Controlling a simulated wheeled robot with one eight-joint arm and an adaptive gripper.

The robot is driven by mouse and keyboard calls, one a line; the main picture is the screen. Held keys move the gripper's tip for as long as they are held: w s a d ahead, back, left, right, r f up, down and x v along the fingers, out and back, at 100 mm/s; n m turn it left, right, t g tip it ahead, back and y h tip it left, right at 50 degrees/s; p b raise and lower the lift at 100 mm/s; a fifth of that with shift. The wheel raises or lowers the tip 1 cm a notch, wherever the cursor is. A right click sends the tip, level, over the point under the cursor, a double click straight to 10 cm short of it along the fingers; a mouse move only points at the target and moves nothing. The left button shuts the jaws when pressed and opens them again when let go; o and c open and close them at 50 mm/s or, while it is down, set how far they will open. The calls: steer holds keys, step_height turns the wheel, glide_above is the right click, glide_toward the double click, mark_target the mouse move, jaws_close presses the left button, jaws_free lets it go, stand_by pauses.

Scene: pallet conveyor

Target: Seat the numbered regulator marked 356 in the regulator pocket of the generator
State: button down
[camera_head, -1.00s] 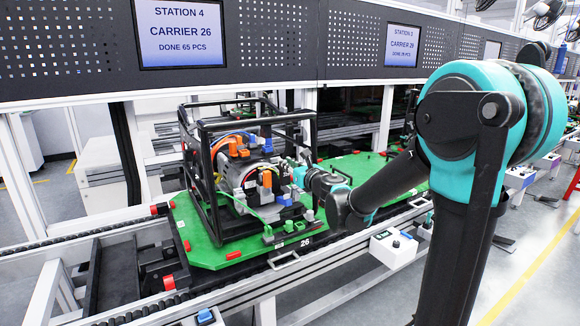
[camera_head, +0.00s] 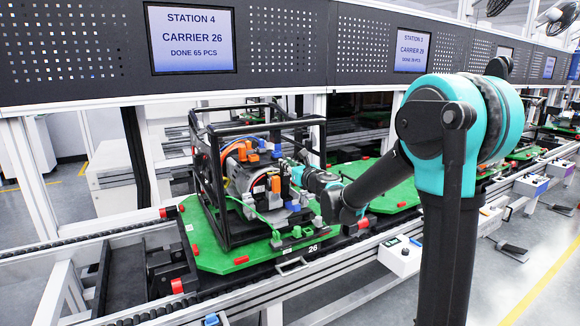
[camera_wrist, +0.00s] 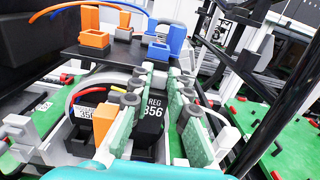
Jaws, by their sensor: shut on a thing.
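The generator (camera_head: 240,178) stands in a black tube frame on a green carrier (camera_head: 208,260) marked 26. My gripper (camera_head: 298,172) is at the generator's right side in the head view, partly hidden by my arm. The regulator pocket cannot be made out.
Orange connectors (camera_wrist: 95,38) and blue connectors (camera_wrist: 160,50) stand on a black ledge beyond the fingers. Black frame bars (camera_wrist: 270,120) run close on the right. A conveyor rail (camera_head: 345,240) lies in front of the carrier. Another green carrier (camera_head: 400,195) is at right.

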steer(key=shift+w+a+f, duration=0.1)
steer(key=shift+f, duration=2)
steer(key=shift+w+a+f, duration=0.1)
steer(key=shift+f, duration=2)
steer(key=shift+d+f, duration=0.1)
steer(key=c, duration=1.4)
jaws_free()
steer(key=shift+o, duration=0.2)
steer(key=v, duration=0.8)
